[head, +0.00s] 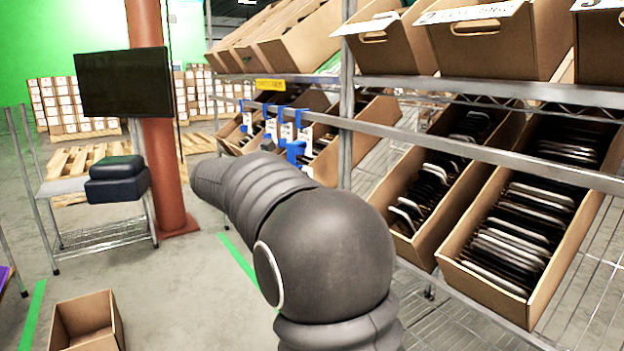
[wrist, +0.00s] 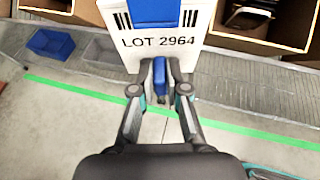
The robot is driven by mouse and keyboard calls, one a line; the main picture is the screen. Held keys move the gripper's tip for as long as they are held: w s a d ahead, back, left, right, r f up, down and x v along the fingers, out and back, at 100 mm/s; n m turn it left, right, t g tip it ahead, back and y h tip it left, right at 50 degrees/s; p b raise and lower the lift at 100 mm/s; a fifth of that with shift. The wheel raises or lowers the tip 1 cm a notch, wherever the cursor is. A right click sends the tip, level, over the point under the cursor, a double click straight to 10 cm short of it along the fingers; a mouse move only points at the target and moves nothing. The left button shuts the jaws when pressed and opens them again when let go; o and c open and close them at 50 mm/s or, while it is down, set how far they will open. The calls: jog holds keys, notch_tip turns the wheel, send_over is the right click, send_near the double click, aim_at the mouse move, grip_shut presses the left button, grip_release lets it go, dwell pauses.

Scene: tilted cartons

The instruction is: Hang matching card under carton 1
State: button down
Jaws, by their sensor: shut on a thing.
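My gripper (wrist: 160,90) is shut on a blue tab (wrist: 160,72) at the card's lower edge. In the head view my arm hides the gripper. Several white cards with blue holders (head: 271,126) hang at the front of the far shelf bay.
Tilted cartons of dark and white flat items (head: 520,240) fill the lower shelf at right. More cartons (head: 490,40) stand above. A wire shelf edge (head: 480,150) runs between. An empty carton (head: 85,322) is on the floor. A red pillar (head: 160,170) stands at left.

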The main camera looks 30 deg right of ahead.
jog(key=s+d+r+m+g+b, duration=0.1)
jog(key=s+d+r+m+g, duration=0.25)
jog(key=s+r, duration=0.25)
jog(key=w+d+f+b, duration=0.1)
jog(key=d+b, duration=0.3)
jog(key=d, duration=1.1)
jog(key=shift+h, duration=0.4)
dwell(2.6)
jog(key=shift+d+f+n, duration=0.1)
jog(key=shift+f+n, duration=0.05)
jog(key=shift+n, duration=0.1)
jog(key=c, duration=1.1)
grip_release()
